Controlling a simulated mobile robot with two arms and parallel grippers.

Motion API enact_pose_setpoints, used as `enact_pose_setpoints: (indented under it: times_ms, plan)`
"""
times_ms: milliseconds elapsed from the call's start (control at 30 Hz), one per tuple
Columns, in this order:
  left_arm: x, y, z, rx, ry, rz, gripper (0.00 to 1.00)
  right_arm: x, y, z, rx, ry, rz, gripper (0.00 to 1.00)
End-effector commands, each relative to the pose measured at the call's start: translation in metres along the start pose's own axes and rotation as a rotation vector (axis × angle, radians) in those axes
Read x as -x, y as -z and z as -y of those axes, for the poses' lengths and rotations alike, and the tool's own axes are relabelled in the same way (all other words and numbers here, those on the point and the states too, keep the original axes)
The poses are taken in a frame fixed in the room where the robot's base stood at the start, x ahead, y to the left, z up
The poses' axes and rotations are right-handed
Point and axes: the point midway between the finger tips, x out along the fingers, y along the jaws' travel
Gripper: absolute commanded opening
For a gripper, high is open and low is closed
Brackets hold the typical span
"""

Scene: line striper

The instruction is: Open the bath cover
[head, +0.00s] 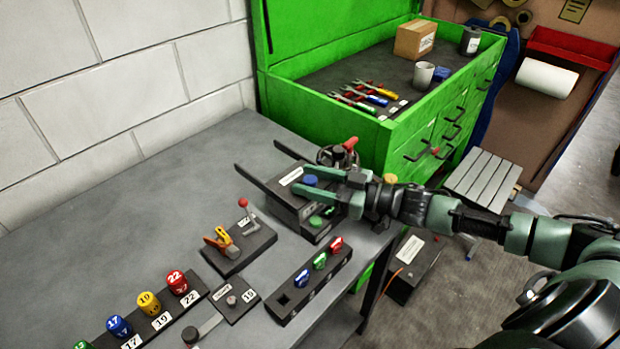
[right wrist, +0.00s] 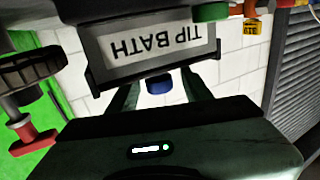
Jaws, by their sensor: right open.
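The tip bath (head: 292,176) is a dark box with a white label at the right end of the grey bench. The label reads TIP BATH, upside down, in the right wrist view (right wrist: 155,42). A blue knob (head: 310,180) shows at the box; I cannot tell where the cover's edges are. My right gripper (head: 303,180) reaches in from the right, open. Its fingers lie on either side of the blue knob, which also shows between them in the right wrist view (right wrist: 158,85). Whether they touch it is unclear. My left gripper is not in view.
A green button (head: 316,221) sits on the box front. A red-handled wheel (head: 338,155) is just behind the gripper. A red-knobbed lever (head: 243,203) and a toggle clamp (head: 222,240) stand to the left. A green tool chest (head: 360,125) is close behind. The bench's back left is clear.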

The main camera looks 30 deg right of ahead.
Motion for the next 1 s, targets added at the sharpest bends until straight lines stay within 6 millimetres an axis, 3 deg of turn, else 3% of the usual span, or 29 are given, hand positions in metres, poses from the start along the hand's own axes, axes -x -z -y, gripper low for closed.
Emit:
enact_pose_setpoints:
  times_ms: [300,467,500,1000]
  plan:
    - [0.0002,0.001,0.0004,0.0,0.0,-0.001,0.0,-0.0023,-0.0002,-0.0002,0.001,0.0,0.001,0.47]
    - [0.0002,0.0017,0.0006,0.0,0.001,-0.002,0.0,-0.0021,-0.0001,-0.0002,0.001,0.0,0.0,0.03]
    - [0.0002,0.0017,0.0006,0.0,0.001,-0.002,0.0,-0.0021,-0.0001,-0.0002,0.001,0.0,0.0,0.0]
    - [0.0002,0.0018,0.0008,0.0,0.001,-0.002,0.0,-0.002,0.0,0.0,0.0,0.0,0.0,0.0]
